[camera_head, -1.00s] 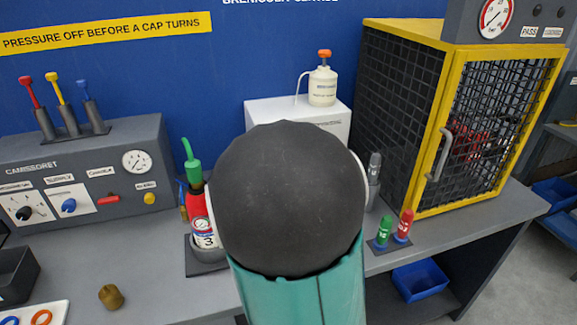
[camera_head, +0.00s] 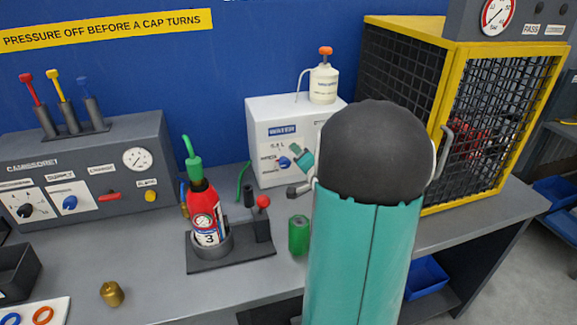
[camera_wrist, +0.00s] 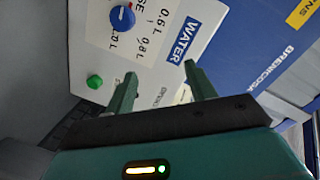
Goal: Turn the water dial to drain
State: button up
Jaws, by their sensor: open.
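The water dial is a blue knob (camera_wrist: 122,18) on the front of a white box. It shows at the top of the wrist view, next to printed litre marks and a blue WATER label (camera_wrist: 193,38). A green button (camera_wrist: 95,81) is below it. In the head view the white box (camera_head: 260,112) stands at the back of the bench, with the blue dial (camera_head: 284,162) small on its front. My gripper (camera_wrist: 160,90) is open and empty, its two green fingers apart in front of the panel, not touching the dial. In the head view my arm hides part of the box.
A red extinguisher (camera_head: 204,208) stands in a holder left of my arm, with a green can (camera_head: 299,236) nearby. A pump bottle (camera_head: 323,84) is on the white box. A yellow-framed cage (camera_head: 452,120) stands right. A grey control console (camera_head: 90,175) stands left.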

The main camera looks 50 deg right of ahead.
aim_at(286, 164)
jog(key=s+f+n+y, duration=0.4)
jog(key=s, duration=0.1)
jog(key=shift+y, duration=0.3)
jog(key=x, duration=1.4)
jog(key=shift+s+a+f, duration=0.1)
jog(key=shift+a+f, duration=0.15)
jog(key=c, duration=1)
jog(key=shift+o, duration=0.2)
jog(key=shift+n+g, duration=0.3)
jog(key=shift+n, duration=0.1)
jog(key=n+h, duration=0.1)
jog(key=n+g, duration=0.1)
jog(key=n, duration=0.1)
jog(key=shift+a+r+h, duration=0.1)
jog(key=shift+a+h, duration=0.15)
jog(key=shift+h, duration=0.15)
jog(key=shift+n+g+h, duration=0.7)
jog(key=shift+n, duration=0.6)
